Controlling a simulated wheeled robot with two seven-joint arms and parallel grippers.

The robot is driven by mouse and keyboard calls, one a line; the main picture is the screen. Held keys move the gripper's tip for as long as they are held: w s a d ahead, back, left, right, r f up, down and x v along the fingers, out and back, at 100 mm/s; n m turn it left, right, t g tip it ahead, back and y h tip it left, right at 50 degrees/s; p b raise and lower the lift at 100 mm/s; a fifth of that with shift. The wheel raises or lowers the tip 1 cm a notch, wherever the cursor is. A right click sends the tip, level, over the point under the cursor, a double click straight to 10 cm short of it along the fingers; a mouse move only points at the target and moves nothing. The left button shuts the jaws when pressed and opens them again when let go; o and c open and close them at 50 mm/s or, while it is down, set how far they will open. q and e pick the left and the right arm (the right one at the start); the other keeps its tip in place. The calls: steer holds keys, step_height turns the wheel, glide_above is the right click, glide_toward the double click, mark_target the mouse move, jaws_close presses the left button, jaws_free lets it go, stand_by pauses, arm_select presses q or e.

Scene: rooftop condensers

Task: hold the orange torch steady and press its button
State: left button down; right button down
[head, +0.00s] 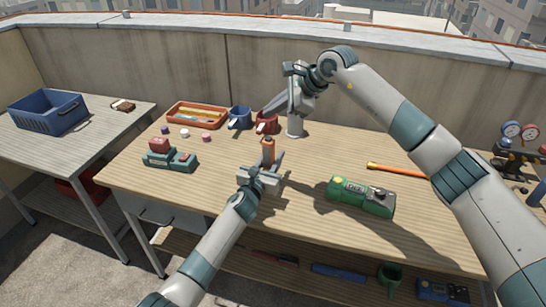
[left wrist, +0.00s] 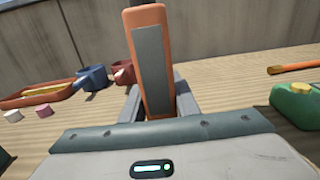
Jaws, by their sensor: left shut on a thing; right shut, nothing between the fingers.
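The orange torch (head: 268,149) stands upright in my left gripper (head: 266,168), above the front-middle of the workbench. In the left wrist view the torch (left wrist: 131,40) is large, an orange body with a dark grey strip along the facing side. It leans slightly there, and the left fingers close on its lower part. I cannot make out its button. My right gripper (head: 268,109) is shut and empty. In the head view its tips show above the torch, apart from it, pointing down and left in front of the red mug (head: 266,127).
On the workbench (head: 235,195) stand a blue mug (head: 240,121), an orange tray (head: 197,120), small caps, a green-and-red device (head: 168,158), a green case (head: 360,197) and an orange-handled tool (head: 397,170). A gauge set (head: 518,150) stands far right. A blue crate (head: 47,113) is on the side table.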

mark_target(267, 166)
arm_select(q)
steer(key=c, duration=0.8)
jaws_free()
steer(key=shift+c, duration=0.2)
steer(key=shift+p+v, duration=0.65)
steer(key=shift+v, duration=0.2)
steer(key=p+v, duration=0.1)
steer(key=v, duration=0.2)
steer(key=shift+s+a+r+p, duration=0.1)
steer(key=shift+s+p, duration=0.1)
steer(key=shift+p, duration=0.2)
steer(key=shift+p+v, duration=0.8)
steer(key=shift+v, duration=1.2)
